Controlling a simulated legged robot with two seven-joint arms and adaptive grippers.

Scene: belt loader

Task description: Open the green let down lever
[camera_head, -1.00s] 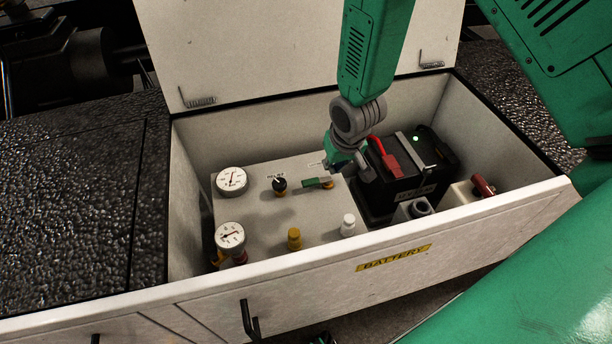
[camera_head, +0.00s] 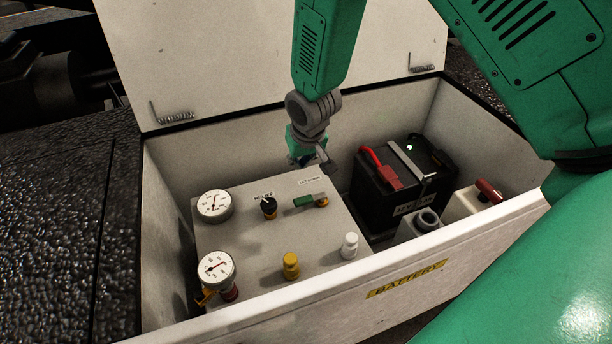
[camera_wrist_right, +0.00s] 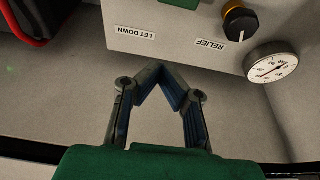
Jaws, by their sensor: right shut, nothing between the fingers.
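The green let down lever (camera_head: 309,201) lies across its brass valve on the grey panel (camera_head: 245,240), its handle pointing left. The LET DOWN label is just behind it. My right gripper (camera_head: 316,163) is above and behind the lever, apart from it, near the box's back wall. In the right wrist view, my right gripper (camera_wrist_right: 161,78) is shut with nothing between the fingers. The LET DOWN label (camera_wrist_right: 135,33) lies beyond the fingertips, and only a bit of the green lever (camera_wrist_right: 182,3) shows at the top edge. My left gripper is not in view.
A black relief knob (camera_head: 268,206), two gauges (camera_head: 214,206), a yellow knob (camera_head: 290,265) and a white knob (camera_head: 349,245) stand on the panel. A black battery (camera_head: 375,200) is to the right. The white box walls and raised lid (camera_head: 200,60) surround the space.

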